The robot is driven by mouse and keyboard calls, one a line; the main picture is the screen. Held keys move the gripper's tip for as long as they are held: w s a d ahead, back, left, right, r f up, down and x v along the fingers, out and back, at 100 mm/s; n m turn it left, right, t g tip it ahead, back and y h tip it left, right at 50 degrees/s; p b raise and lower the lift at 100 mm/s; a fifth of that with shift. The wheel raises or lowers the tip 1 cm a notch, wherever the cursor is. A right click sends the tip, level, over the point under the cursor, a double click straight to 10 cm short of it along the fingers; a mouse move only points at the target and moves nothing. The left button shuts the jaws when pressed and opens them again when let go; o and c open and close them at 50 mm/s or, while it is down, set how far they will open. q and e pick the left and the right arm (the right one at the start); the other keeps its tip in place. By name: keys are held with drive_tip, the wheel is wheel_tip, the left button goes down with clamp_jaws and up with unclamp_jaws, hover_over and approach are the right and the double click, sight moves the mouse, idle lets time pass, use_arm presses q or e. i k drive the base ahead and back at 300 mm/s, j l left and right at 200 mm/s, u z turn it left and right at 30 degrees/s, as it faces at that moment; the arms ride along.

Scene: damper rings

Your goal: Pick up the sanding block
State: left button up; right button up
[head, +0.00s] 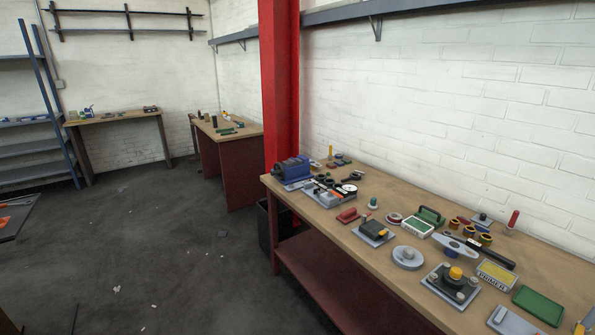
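Neither of my grippers is in view. No object on the long wooden workbench (455,308) can be told for sure as the sanding block. A small red block-like piece (347,216) lies near the bench's front edge, left of a grey plate with a dark part on it (373,233). A green piece with a raised, handle-like top (430,215) stands farther back, behind a white and green box (417,227). Either could be the block; they are too small to tell. Nothing is seen holding them.
A blue vise-like machine (292,169) stands at the bench's far end. A round grey disc (407,257), a black-handled tool (475,250), a yellow-labelled box (496,274) and a green tray (538,305) crowd the near part. A red column (280,80) rises behind. The dark floor (180,255) is mostly open.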

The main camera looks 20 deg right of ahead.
sight(351, 214)
drive_tip(key=i+l+z, duration=0.15)
drive_tip(key=z, duration=0.3)
drive_tip(key=i+z, duration=0.65)
drive_tip(key=z, duration=0.2)
drive_tip(key=i+j+z, duration=0.1)
drive_tip(key=i+z, duration=0.15)
drive_tip(key=z, duration=0.2)
drive_tip(key=i+j+z, duration=0.25)
drive_tip(key=z, duration=0.15)
drive_tip(key=i+j+z, duration=0.2)
drive_tip(key=i, duration=0.2)
drive_tip(key=l+u, duration=0.1)
drive_tip(key=u, duration=0.35)
drive_tip(key=k+u, duration=0.1)
drive_tip(key=u, duration=0.3)
drive_tip(key=k+u, duration=0.1)
drive_tip(key=u, duration=0.35)
